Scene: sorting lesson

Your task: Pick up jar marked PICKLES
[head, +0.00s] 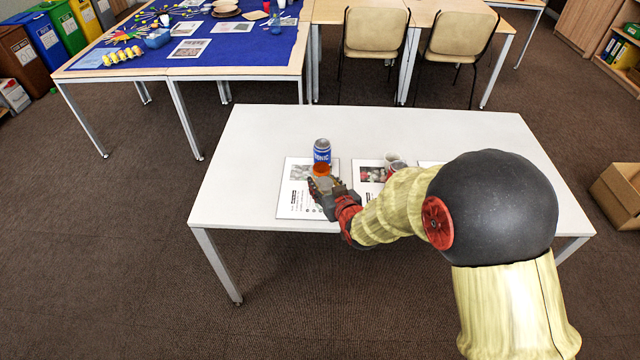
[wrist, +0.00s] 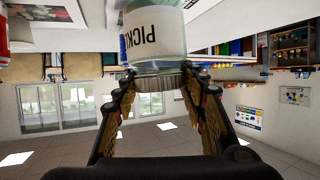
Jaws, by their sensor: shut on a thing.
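The jar marked PICKLES (wrist: 155,38) shows in the wrist view as clear greenish glass with a white label, upside down in the picture. Only the letters PICK are readable. My gripper (wrist: 158,78) is shut on the jar at its ridged lid (wrist: 160,82), one finger on each side. In the head view my gripper (head: 322,184) is over a printed sheet (head: 295,205) on the white table, and hides most of what it holds. An orange-red round piece (head: 321,169) shows just beyond the fingers; I cannot tell whether it is the jar's lid.
A blue can marked TONIC (head: 322,151) stands just behind my gripper. Pale and red containers (head: 393,161) stand to the right, partly behind my arm. The left side of the white table (head: 250,150) is clear. Chairs (head: 375,33) stand beyond it.

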